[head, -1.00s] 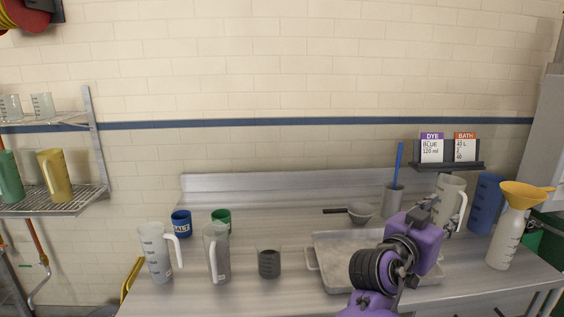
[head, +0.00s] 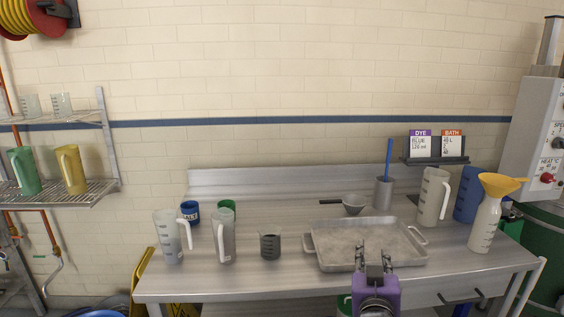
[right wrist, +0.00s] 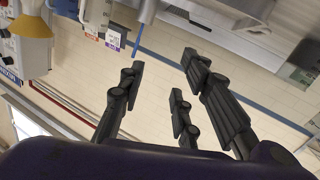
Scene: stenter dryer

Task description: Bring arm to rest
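My right gripper (head: 373,258) is low in the head view, pointing away from me at the front edge of the metal tray. Its fingers are spread with nothing between them. The right wrist view also shows the spread, empty fingers (right wrist: 160,72), with the tiled wall beyond them. My left gripper is in neither view now.
The steel bench (head: 225,283) holds a shallow metal tray (head: 322,262), a dark-filled beaker (head: 270,246), clear jugs (head: 168,238), a white pitcher (head: 432,198), a blue pitcher (head: 467,195) and a bottle with a yellow funnel (head: 485,228). A shelf (head: 62,195) stands left.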

